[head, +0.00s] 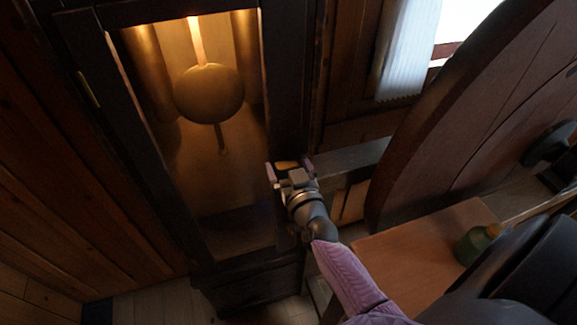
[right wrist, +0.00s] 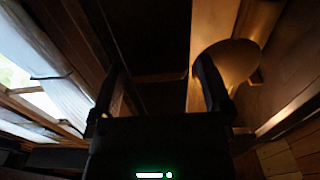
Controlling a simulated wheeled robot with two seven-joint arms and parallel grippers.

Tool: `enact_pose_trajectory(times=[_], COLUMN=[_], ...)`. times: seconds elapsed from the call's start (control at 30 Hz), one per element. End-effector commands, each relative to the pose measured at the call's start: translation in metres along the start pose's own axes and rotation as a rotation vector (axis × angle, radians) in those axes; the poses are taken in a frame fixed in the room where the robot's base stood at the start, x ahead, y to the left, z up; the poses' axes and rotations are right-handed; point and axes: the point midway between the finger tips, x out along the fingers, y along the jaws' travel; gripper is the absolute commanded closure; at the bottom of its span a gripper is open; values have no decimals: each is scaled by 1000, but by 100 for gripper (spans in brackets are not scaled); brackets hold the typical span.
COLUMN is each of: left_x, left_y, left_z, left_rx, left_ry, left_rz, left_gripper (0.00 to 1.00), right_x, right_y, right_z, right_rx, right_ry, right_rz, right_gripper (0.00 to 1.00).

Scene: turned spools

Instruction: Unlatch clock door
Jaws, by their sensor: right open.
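The tall dark clock door (head: 288,70) is closed, and its glass shows a round brass pendulum bob (head: 208,93) lit from above. My right gripper (head: 290,166) is open at the right edge of the door frame. A small brass-coloured piece, seemingly the latch (head: 287,165), shows between its fingertips; I cannot tell whether they touch it. In the right wrist view the open fingers (right wrist: 160,80) stand either side of the dark door frame, with the pendulum bob (right wrist: 230,60) beyond the right finger. The latch is too dark to make out clearly there. My left gripper is not in view.
A small brass hinge (head: 88,90) is on the door's left edge. A wooden table (head: 425,245) with a green object (head: 478,245) stands at the lower right. A large curved dark wooden piece (head: 440,110) rises behind it. A curtained window (head: 408,48) is upper right.

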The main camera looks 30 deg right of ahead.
Motion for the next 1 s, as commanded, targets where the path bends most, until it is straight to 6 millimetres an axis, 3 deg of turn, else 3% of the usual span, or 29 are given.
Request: enact_pose_trajectory(times=[0.03,0.07,0.43,0.77,1.0], left_x=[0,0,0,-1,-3], left_y=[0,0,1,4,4], left_z=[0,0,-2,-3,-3], left_rx=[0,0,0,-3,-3], left_ry=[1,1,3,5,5], left_rz=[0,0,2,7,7], left_gripper=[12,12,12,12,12], right_x=[0,0,0,0,-1], right_y=[0,0,0,0,0], right_z=[0,0,0,0,0], right_rx=[0,0,0,54,220], right_ry=[0,0,0,-1,-2], right_rz=[0,0,0,-1,-2], right_gripper=[2,8,87,88,88])
